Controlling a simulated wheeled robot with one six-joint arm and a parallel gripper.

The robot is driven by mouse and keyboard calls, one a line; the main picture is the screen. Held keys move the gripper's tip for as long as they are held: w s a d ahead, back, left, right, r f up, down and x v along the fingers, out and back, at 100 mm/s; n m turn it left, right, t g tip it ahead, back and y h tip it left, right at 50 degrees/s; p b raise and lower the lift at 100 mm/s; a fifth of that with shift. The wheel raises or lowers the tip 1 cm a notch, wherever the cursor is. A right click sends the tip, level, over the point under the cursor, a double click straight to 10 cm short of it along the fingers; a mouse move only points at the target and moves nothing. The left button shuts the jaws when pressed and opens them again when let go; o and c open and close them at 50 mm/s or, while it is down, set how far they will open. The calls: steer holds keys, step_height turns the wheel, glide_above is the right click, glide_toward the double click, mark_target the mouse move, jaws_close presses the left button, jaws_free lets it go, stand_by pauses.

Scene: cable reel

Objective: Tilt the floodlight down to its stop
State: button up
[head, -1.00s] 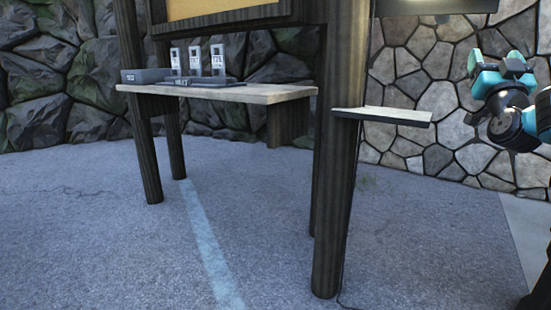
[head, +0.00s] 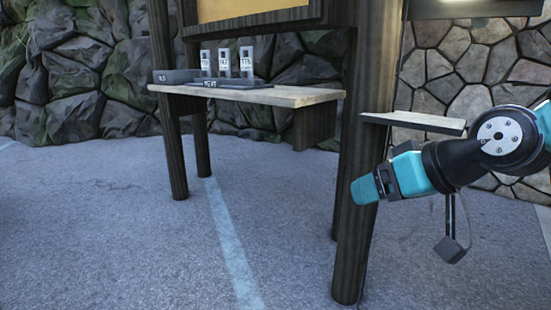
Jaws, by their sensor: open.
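My gripper (head: 372,188), teal and black, reaches in from the right in front of the dark post. It points left, well below the panel and apart from it. It is open, with nothing seen between its fingers.
A wooden bench (head: 270,97) holds a grey box (head: 173,76) and several labelled upright pieces (head: 247,62) on a dark base. A small shelf (head: 415,121) juts right from the thick post (head: 352,255). Stone walls stand behind. The paved floor at left is clear.

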steer(key=s+a+f+n+g+h+p, duration=0.15)
steer(key=s+g, duration=0.25)
steer(key=s, duration=0.5)
steer(key=s+f+n+g+h+p, duration=0.1)
steer(key=s+f+g, duration=0.25)
steer(key=s, duration=0.65)
step_height(320, 180, up, 37)
steer(key=p, duration=3.6)
steer(key=shift+w, duration=0.15)
steer(key=shift+d+g, duration=0.1)
steer(key=shift+g, duration=0.15)
